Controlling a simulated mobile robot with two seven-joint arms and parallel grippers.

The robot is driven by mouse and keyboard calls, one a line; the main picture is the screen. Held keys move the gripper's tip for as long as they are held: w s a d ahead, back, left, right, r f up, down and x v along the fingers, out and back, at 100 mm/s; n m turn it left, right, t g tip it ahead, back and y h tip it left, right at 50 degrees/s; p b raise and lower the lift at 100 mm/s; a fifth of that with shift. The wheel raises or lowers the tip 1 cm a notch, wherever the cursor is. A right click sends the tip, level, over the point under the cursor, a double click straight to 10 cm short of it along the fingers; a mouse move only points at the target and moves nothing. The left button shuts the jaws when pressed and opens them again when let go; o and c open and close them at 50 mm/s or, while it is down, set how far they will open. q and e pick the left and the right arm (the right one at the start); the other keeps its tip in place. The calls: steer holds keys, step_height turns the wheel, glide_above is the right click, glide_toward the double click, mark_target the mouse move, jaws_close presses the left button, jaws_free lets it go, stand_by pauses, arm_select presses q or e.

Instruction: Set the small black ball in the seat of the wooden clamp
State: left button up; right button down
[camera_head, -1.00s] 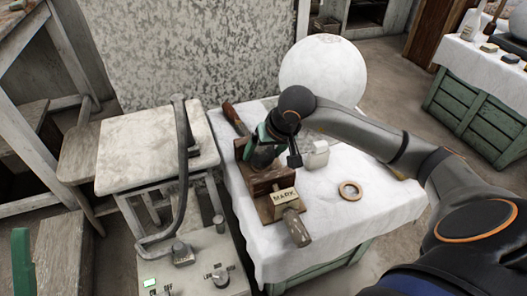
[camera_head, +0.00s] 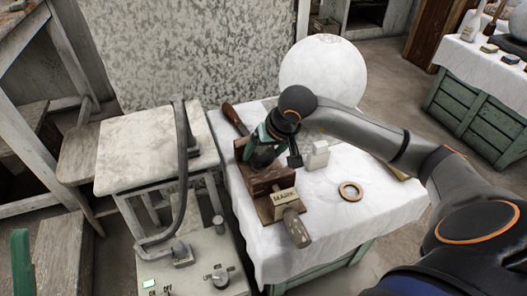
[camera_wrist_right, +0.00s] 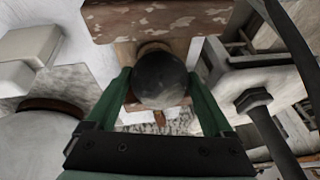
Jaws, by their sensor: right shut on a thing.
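My right gripper (camera_head: 262,150) is shut on the small black ball (camera_wrist_right: 160,78). The right wrist view shows the dark ball between its two green fingers. The wooden clamp (camera_head: 265,181) stands on the white-clothed table, with a "MARK" plate on its front and a handle pointing towards me. The gripper is over the rear part of the clamp. In the right wrist view the clamp's wood (camera_wrist_right: 160,22) lies just beyond the ball. I cannot tell whether the ball touches the seat, which is hidden. My left gripper cannot be made out.
A big white sphere (camera_head: 323,70) stands behind. A wooden-handled tool (camera_head: 234,117) lies at the back left. A control box (camera_head: 195,268) with a lever stands left. The front right cloth is clear.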

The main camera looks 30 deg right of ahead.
steer(key=shift+f+b, duration=0.7)
steer(key=shift+c, duration=0.2)
jaws_free()
steer(key=shift+o, duration=0.2)
steer(key=shift+f, duration=0.15)
steer(key=shift+r+p, duration=1.3)
steer(key=shift+r, duration=0.8)
